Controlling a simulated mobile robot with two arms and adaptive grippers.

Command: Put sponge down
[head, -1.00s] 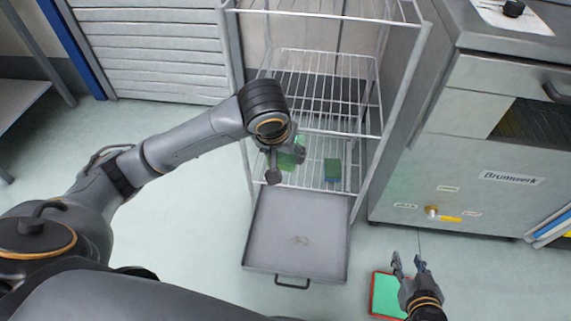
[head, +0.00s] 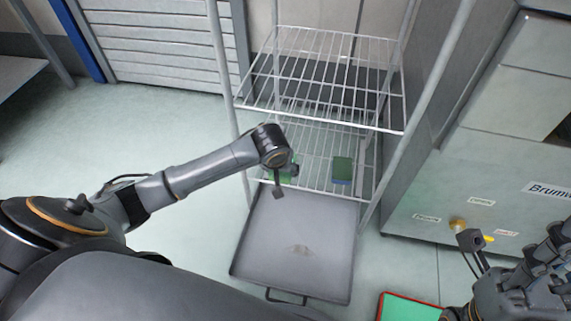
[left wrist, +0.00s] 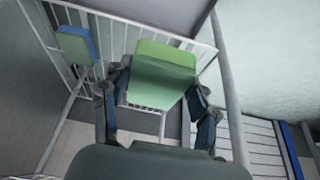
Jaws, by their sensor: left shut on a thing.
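My left gripper (head: 283,178) is shut on a green sponge (left wrist: 162,72), which is held between its fingers in the left wrist view. In the head view the held sponge (head: 287,175) is mostly hidden behind the gripper, at the front left of the wire rack's lower shelf (head: 312,182). I cannot tell whether it touches the shelf. A second sponge (head: 342,169), green with a blue side, sits on that shelf to the right, apart from the held one; it also shows in the left wrist view (left wrist: 76,43). My right gripper (head: 508,245) is at the lower right, fingers apart and empty.
A wire rack (head: 372,45) with thin posts surrounds the left gripper, with another shelf above. A grey tray (head: 290,240) with a handle lies on the floor in front. A green, red-edged board (head: 408,308) is at the lower right, beside a grey cabinet (head: 480,160).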

